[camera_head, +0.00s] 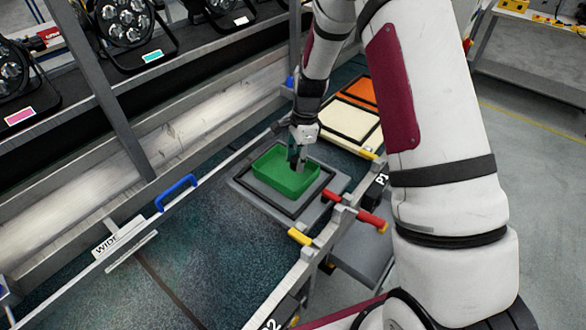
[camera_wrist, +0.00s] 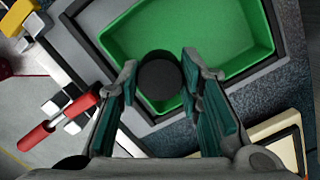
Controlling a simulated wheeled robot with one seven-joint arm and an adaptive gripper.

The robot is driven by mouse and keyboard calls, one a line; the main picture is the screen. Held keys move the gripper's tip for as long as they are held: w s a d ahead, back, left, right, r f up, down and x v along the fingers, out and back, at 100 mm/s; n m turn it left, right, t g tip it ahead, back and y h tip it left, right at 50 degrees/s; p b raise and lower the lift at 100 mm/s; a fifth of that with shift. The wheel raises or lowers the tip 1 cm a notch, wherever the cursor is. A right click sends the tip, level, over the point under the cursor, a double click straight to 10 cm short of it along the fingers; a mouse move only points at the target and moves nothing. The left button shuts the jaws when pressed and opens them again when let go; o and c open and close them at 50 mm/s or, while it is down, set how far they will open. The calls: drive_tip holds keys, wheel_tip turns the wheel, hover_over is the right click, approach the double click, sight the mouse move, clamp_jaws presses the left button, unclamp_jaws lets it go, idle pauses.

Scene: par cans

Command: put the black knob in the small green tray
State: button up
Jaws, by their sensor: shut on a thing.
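The small green tray (camera_head: 272,178) sits in a grey, black-edged holder on the bench in the head view. In the wrist view the tray (camera_wrist: 230,30) fills the upper middle. My gripper (camera_head: 298,160) points down over the tray's back right part. In the wrist view my gripper (camera_wrist: 160,84) has its teal-padded fingers shut on the black knob (camera_wrist: 160,76). The knob is seen from above, round and dark, over the tray's near edge and floor. I cannot tell whether it touches the tray floor.
A cream tray (camera_head: 350,121) and an orange tray (camera_head: 362,92) lie behind. A red-handled clamp (camera_head: 352,209) and a yellow-tipped one (camera_head: 300,237) stand on the front rail. A blue handle (camera_head: 176,192) is at left. Stage lamps (camera_head: 125,20) stand on the shelf above.

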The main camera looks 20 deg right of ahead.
sight(297, 180)
drive_tip(key=shift+f, duration=2.9)
drive_tip(key=shift+f, duration=0.1)
drive_tip(key=shift+f, duration=0.1)
drive_tip(key=o, duration=0.6)
drive_tip(key=shift+o, duration=0.2)
